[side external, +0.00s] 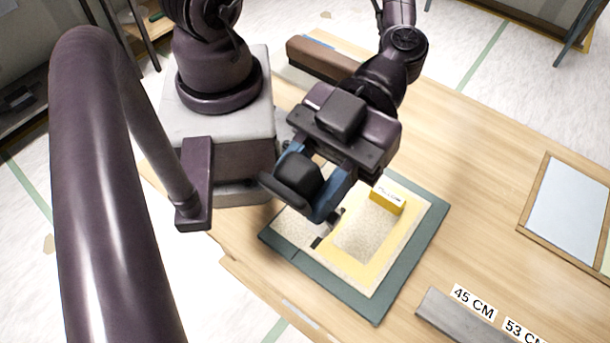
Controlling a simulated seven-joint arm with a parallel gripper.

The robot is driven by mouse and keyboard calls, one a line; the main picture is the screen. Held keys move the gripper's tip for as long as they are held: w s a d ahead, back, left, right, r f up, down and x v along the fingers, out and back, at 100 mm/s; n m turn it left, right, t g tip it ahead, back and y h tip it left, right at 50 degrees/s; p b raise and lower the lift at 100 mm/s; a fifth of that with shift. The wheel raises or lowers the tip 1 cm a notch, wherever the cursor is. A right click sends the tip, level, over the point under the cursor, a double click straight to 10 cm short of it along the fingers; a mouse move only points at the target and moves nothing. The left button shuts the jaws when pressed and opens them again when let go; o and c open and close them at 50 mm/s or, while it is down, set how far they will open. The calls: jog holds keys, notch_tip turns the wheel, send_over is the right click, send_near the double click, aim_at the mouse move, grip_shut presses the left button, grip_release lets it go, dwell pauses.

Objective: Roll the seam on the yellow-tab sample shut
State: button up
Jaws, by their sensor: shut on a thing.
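The yellow-tab sample (374,268) is a speckled cream sheet with yellow bands, lying flat on a green mat (408,272). Its yellow tab (388,197) stands at the far right corner and bears small, unreadable print. My gripper (312,196), with blue and black fingers, is over the left part of the sample. It is shut on a tool, seemingly the seam roller (317,242), of which only a small dark end shows low against the sample's left part. The fingers hide most of the tool and part of the seam. I cannot tell whether the roller touches the sheet.
A framed pale panel (566,207) lies at the right of the wooden table (470,190). A grey metal bar (455,318) with 45 CM and 53 CM labels is at the front right. A brown block (325,62) lies at the back. The table between mat and panel is clear.

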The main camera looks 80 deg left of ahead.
jog(key=shift+f, duration=3.1)
jog(key=shift+f, duration=1.3)
jog(key=shift+w, duration=0.1)
jog(key=w+a, duration=0.6)
jog(key=a, duration=0.1)
jog(key=shift+w, duration=0.35)
jog(key=shift+r, duration=0.1)
notch_tip(320, 180, up, 7)
jog(key=o, duration=0.3)
jog(key=c, duration=0.3)
